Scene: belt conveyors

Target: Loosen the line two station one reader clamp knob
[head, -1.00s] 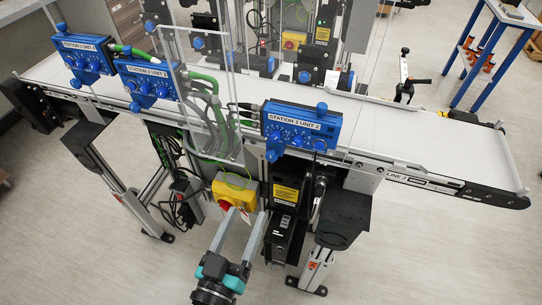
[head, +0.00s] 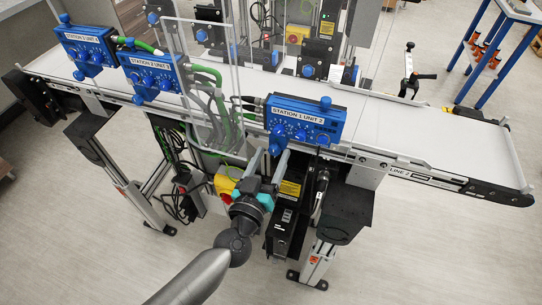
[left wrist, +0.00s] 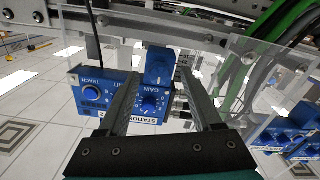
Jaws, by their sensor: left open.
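The blue reader box labelled STATION 1 UNIT 2 (head: 312,124) is mounted at the near edge of the belt conveyor. A blue knob (head: 277,141) sticks out at its lower left, and a smaller blue knob (head: 325,101) sits on top. My left gripper (head: 268,158) is open and empty, its fingers pointing up at the lower left knob from just below. In the left wrist view, the box (left wrist: 92,93) shows its dials, and a blue block-like part (left wrist: 159,66) and the GAIN dial (left wrist: 152,103) appear between the open fingers (left wrist: 158,76). Contact cannot be told. My right gripper is not in view.
The conveyor (head: 420,130) marked LINE 2 runs across the view. A clear panel (head: 208,90) and green cables (head: 207,72) are left of the box. A yellow box with a red knob (head: 225,182) sits below. Two more blue readers (head: 150,74) stand further left.

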